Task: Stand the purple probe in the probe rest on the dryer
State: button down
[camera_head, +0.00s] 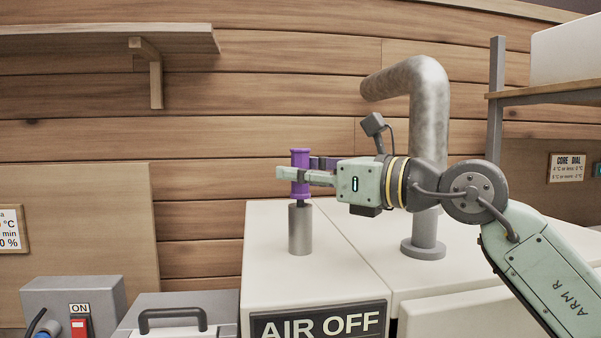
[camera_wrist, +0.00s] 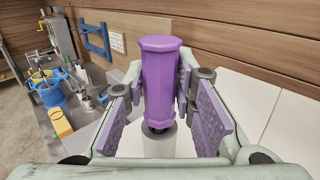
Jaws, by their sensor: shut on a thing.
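The purple probe (camera_head: 300,160) is upright between the fingers of my gripper (camera_head: 298,175). In the wrist view the purple probe (camera_wrist: 166,85) stands between the two finger pads of my gripper (camera_wrist: 165,100), which are shut on it. The probe rest (camera_head: 300,230) is a grey metal cylinder standing on the white dryer top (camera_head: 270,270). It also shows under the probe in the wrist view (camera_wrist: 160,146). The probe's dark lower tip is at the top of the rest. I cannot tell how deep the tip sits in it.
A thick grey pipe (camera_head: 428,150) rises from the dryer behind my wrist. An "AIR OFF" sign (camera_head: 320,325) is on the dryer front. A grey switch box (camera_head: 75,295) and a case with a black handle (camera_head: 172,315) stand at the left. A wooden shelf (camera_head: 90,42) is above left.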

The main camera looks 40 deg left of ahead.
dwell(0.3)
jog(key=shift+r, duration=3.15)
